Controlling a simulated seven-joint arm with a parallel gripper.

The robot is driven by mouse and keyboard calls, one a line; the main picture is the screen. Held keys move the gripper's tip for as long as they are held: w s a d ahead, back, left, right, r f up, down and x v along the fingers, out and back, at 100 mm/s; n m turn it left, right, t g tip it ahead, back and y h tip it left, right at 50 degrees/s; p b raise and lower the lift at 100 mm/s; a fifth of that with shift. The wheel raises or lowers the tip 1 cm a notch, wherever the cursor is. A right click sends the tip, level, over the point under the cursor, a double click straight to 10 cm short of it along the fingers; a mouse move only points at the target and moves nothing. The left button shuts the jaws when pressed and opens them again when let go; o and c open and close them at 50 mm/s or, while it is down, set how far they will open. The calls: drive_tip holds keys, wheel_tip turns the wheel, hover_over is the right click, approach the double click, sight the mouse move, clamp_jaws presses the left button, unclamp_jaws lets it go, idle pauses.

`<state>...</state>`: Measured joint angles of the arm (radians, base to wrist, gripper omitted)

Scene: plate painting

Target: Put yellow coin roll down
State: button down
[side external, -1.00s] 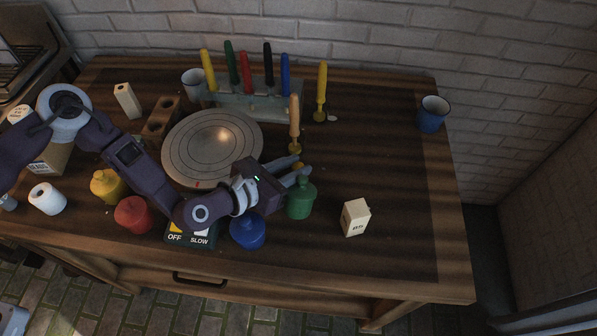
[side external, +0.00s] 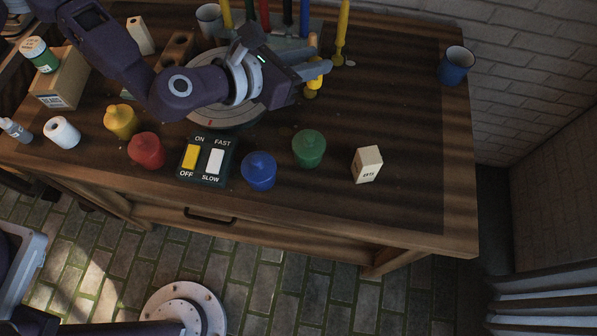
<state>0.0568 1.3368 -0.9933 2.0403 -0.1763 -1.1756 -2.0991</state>
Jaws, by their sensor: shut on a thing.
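The yellow coin roll (side external: 311,82) is an upright tool with a pale wooden upper part and a yellow lower part. My gripper (side external: 316,70) is shut around its middle, right of the round grey plate wheel (side external: 225,115). The fingers hide part of the tool. I cannot tell whether its lower end touches the table. My arm covers much of the wheel.
Several coloured upright tools stand in a rack (side external: 290,50) behind, with another yellow tool (side external: 341,35) beside it. A green pot (side external: 309,149), blue pot (side external: 259,171) and white box (side external: 367,164) stand in front.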

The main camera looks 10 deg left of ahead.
drive_tip(key=s+r+m+g+h, duration=0.1)
drive_tip(key=s+m+g+h, duration=0.45)
drive_tip(key=s, duration=1.15)
drive_tip(key=shift+m+g+y, duration=0.35)
drive_tip(key=shift+m+y, duration=0.1)
drive_tip(key=shift+m, duration=0.1)
drive_tip(key=f, duration=1.4)
drive_tip(key=shift+s+a+f, duration=0.1)
drive_tip(key=shift+s+f, duration=0.1)
drive_tip(key=shift+f, duration=0.2)
drive_tip(key=shift+f, duration=0.1)
drive_tip(key=c, duration=1.2)
unclamp_jaws()
drive_tip(key=shift+s+a+r, duration=0.1)
drive_tip(key=shift+a+r, duration=0.1)
drive_tip(key=shift+a, duration=0.1)
drive_tip(key=v, duration=1.1)
drive_tip(key=shift+s+a+r, duration=0.1)
drive_tip(key=shift+a, duration=0.05)
